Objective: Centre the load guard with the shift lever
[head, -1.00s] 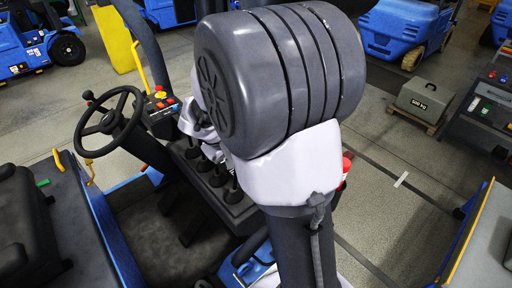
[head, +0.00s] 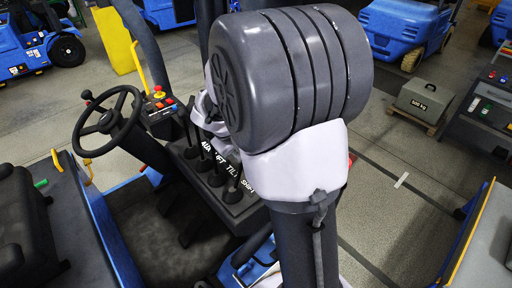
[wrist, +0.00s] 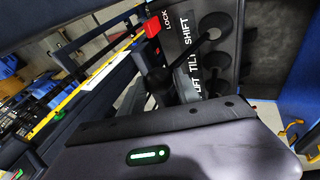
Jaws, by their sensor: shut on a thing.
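The shift lever (wrist: 188,53) is a thin dark rod rising from a round boot beside the SHIFT label in the wrist view. My gripper (wrist: 157,88) is shut around its dark knob end; the fingers are dark and hard to make out there. In the head view my arm hides the gripper, while the lever row (head: 222,178) with the AUX, LIFT, TILT and SHIFT labels shows left of my arm. I cannot make out the load guard in either view.
A red LOCK piece (wrist: 152,24) sits close beside the levers. The steering wheel (head: 107,122) and a panel with coloured buttons (head: 160,103) stand left of them.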

